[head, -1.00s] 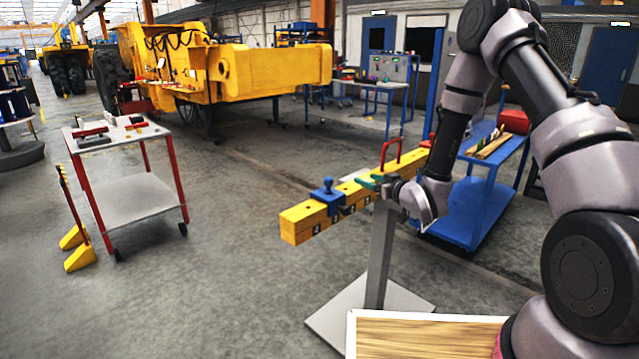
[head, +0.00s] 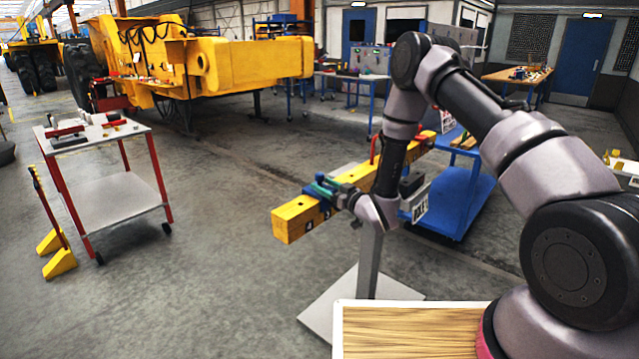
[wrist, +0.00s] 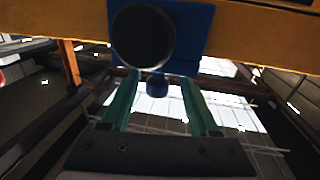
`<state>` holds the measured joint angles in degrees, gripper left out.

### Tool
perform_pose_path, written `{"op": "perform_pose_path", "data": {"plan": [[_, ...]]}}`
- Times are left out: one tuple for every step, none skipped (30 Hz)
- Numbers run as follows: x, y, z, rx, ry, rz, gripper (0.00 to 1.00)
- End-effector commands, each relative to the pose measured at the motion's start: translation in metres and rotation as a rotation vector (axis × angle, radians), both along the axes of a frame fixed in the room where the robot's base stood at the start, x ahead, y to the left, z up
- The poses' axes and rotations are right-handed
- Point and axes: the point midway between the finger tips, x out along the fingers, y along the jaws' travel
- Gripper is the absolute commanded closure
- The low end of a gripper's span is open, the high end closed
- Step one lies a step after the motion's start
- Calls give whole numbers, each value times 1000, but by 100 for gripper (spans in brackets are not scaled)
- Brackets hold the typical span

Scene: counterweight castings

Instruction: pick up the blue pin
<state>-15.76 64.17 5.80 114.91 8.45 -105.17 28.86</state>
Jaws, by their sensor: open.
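A yellow beam (head: 290,220) on a grey post carries a blue block (head: 313,191) near its front end. In the wrist view the blue block (wrist: 192,40) has a large dark round knob (wrist: 143,36) on its face. The small blue pin (wrist: 157,86) sticks out of the block. My gripper (wrist: 158,92) is open, with one green finger on each side of the pin and visible gaps between. In the head view my gripper (head: 325,187) is at the block and hides most of the pin.
A red handle (head: 374,150) stands on the beam behind my gripper. A blue cart (head: 455,200) is behind the beam at the right. A white-topped trolley (head: 105,131) stands at the left. A wooden top (head: 405,330) is in front. Open floor lies left of the beam.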

Motion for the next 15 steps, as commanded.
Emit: {"op": "perform_pose_path", "data": {"plan": [[6, 6, 0, -1, -4, 4, 39], [9, 9, 0, -1, -4, 4, 39], [13, 12, 0, -1, -1, 3, 39], [16, 14, 0, -1, -2, 3, 39], [17, 16, 0, 0, -1, 3, 39], [19, 17, 0, 0, 0, 2, 39], [20, 18, 0, 0, 1, 1, 39], [21, 18, 0, 0, 1, 0, 39], [21, 18, 0, 0, 1, 0, 39], [22, 18, 0, 0, 1, 0, 39], [22, 18, 0, 0, 1, -1, 39], [21, 18, 0, 0, 1, 0, 39], [21, 18, 0, 0, 1, 0, 39], [21, 18, 0, 0, 1, 0, 39], [21, 18, 0, 0, 1, 0, 54]]}}
